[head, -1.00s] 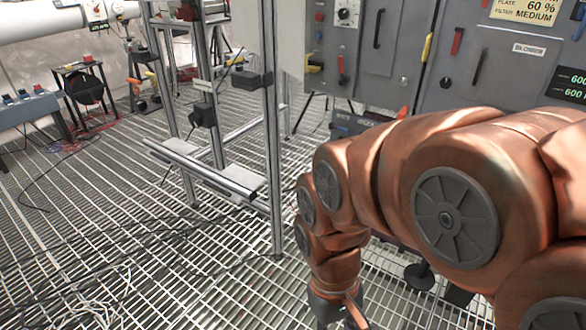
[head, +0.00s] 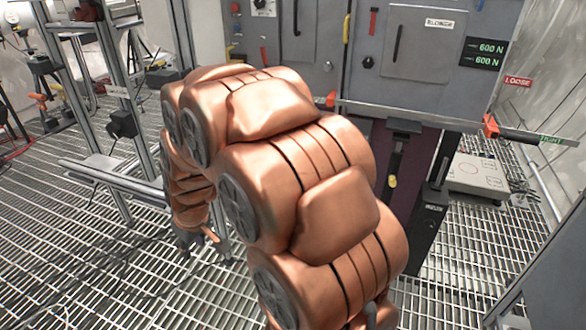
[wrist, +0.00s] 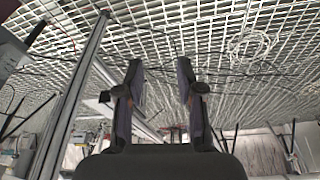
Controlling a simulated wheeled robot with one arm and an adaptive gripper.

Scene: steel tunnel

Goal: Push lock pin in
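My gripper (wrist: 160,88) is open and empty in the wrist view, its two dark fingers apart over the floor grating. In the head view my gripper (head: 207,246) hangs low at the left of my copper arm, pointing down over the grating and partly hidden. I cannot tell for sure which part is the lock pin. A black lever with a yellow tip (head: 393,181) hangs under the grey cabinet (head: 425,45), right of my arm. A bar with orange ends (head: 490,127) runs along the cabinet's lower front. My gripper is well away from these.
An aluminium frame (head: 120,150) stands left of my arm, with its post (wrist: 75,95) close to my gripper in the wrist view. A white box (head: 480,172) stands low at the right. A LOOSE sign (head: 518,82) is on the right. Cables lie on the grating.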

